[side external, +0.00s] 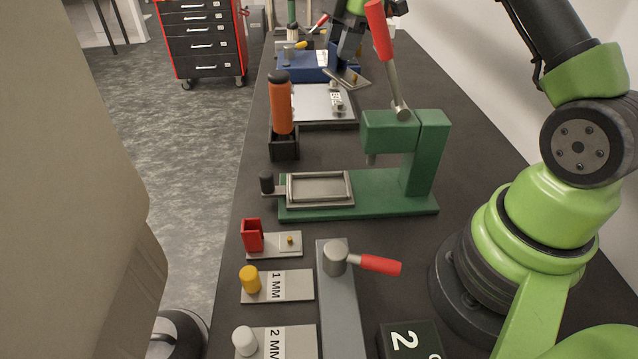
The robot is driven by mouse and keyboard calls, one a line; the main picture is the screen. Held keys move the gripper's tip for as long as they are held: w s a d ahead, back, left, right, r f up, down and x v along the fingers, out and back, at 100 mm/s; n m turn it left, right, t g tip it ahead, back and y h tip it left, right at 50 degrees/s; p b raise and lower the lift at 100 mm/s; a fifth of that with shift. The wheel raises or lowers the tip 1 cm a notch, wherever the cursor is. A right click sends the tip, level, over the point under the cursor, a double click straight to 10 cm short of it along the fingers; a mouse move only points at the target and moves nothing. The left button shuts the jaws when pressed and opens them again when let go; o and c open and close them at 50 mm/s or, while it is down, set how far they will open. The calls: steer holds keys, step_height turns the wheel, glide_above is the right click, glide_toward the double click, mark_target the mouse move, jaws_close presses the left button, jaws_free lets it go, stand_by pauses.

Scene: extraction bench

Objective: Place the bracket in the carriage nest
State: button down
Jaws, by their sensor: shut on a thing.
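The carriage nest (290,192) is a shallow, empty rectangular metal frame on the green base of the press, with a black knob at its left end. My gripper (347,70) is at the far end of the bench, well beyond the press. It is shut on the bracket (355,80), a small grey metal piece that looks tilted. The fingertips are small and partly hidden in this view, so the exact grip is unclear.
The green press (425,155) with its raised red-handled lever stands right of the nest. An orange-handled tool (281,108) stands in a black holder behind the nest. A blue fixture (290,68) and a pale plate (310,105) lie farther back. Labelled gauge plates (300,285) lie in front.

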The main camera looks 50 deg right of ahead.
steer(key=s+a+n+g, duration=0.1)
steer(key=a+n+g, duration=0.1)
steer(key=a+n, duration=0.55)
steer(key=n+g, duration=0.1)
steer(key=n, duration=0.4)
glide_above(302, 192)
steer(key=d, duration=0.1)
steer(key=shift+g, duration=0.3)
steer(key=f, duration=0.7)
steer(key=w+f, duration=0.1)
steer(key=f, duration=0.2)
steer(key=shift+f, duration=2.45)
steer(key=c, duration=0.8)
jaws_free()
steer(key=shift+f, duration=0.1)
steer(key=shift+c, duration=0.2)
steer(key=v, duration=1.2)
